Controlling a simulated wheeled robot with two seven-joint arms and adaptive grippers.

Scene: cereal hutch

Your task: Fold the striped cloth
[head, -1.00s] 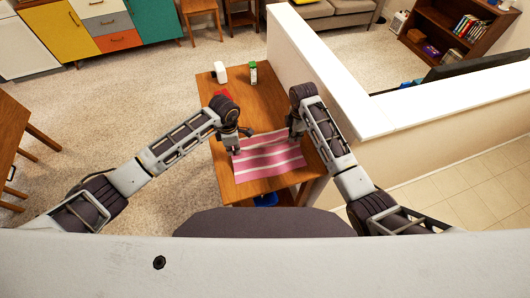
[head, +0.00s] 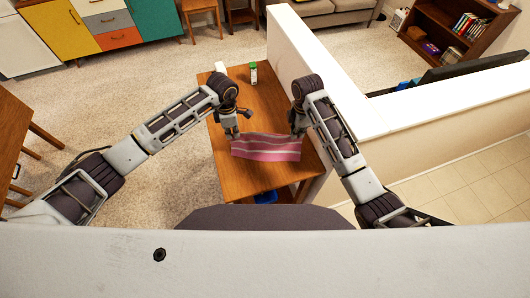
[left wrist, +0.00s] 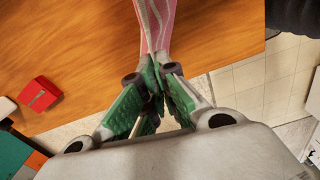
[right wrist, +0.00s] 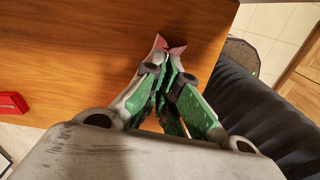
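The striped cloth (head: 266,150), pink with pale and grey stripes, spans between my two grippers over the wooden table in the head view. It shows as a narrow band; I cannot tell how much of it touches the table. My left gripper (head: 234,135) is shut on its left end, and the cloth (left wrist: 155,25) runs away from the fingertips (left wrist: 160,75) in the left wrist view. My right gripper (head: 298,132) is at its right end. In the right wrist view its fingertips (right wrist: 163,68) are shut on a small bit of cloth (right wrist: 167,48).
The table (head: 245,182) is bare in front of the cloth. A white item (head: 220,67) and a green-and-white container (head: 253,72) stand at its far end. A red box (left wrist: 38,93) lies on the table. A low wall (head: 335,85) borders the table's right side.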

